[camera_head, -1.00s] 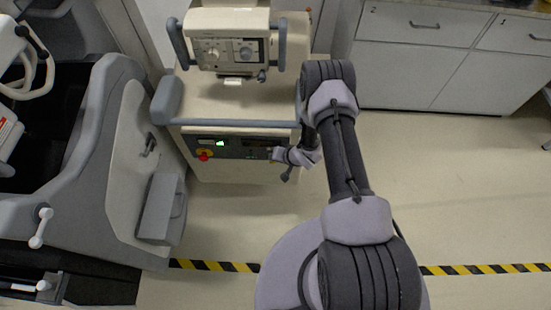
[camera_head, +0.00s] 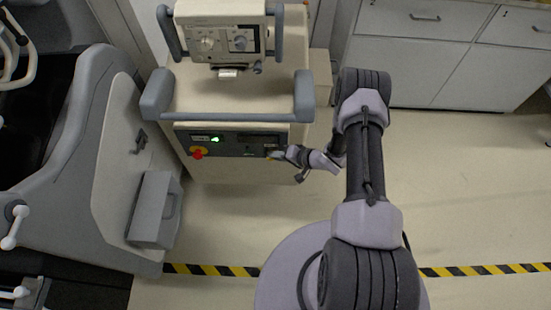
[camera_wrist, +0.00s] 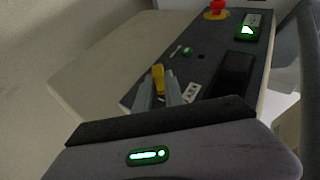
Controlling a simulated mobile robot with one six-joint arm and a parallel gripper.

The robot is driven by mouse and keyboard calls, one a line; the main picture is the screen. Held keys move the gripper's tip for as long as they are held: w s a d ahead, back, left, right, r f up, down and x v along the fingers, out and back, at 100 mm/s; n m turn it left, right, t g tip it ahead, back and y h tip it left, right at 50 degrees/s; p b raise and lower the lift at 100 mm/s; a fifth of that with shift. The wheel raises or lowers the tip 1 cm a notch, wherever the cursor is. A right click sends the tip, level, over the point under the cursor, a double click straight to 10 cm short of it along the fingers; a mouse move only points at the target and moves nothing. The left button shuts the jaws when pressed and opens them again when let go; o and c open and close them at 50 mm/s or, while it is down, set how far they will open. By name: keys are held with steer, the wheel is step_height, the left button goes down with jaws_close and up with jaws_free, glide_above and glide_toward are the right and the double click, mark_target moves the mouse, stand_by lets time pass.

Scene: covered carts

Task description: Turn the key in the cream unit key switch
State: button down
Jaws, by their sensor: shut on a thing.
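The cream unit (camera_head: 240,172) stands ahead, with a dark control panel (camera_head: 226,143) on its near face. My gripper (camera_head: 272,155) is at the right end of this panel. In the wrist view my gripper (camera_wrist: 160,92) is shut on a small yellow piece (camera_wrist: 158,76), which looks like the key's head. It is at the near end of the dark panel (camera_wrist: 200,72). The key switch itself is hidden by the fingers, so I cannot tell how far the key is turned.
A red knob on a yellow base (camera_head: 198,153) and a green-lit display (camera_head: 215,139) sit on the panel's left. A grey bar handle (camera_head: 225,118) runs above it. A grey and white machine (camera_head: 105,165) stands left; white cabinets (camera_head: 430,60) stand behind right. Floor on the right is clear.

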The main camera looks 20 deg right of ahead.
steer(key=shift+w+d, duration=0.1)
steer(key=shift+d+f+m+t+y+b, duration=0.15)
steer(key=shift+t+y+b, duration=0.15)
steer(key=shift+y, duration=0.25)
steer(key=shift+f+m+t+y+b, duration=0.1)
steer(key=shift+m+t+y+b, duration=0.05)
steer(key=shift+t+y, duration=0.35)
steer(key=c, duration=1.3)
jaws_free()
steer(key=shift+c, duration=0.2)
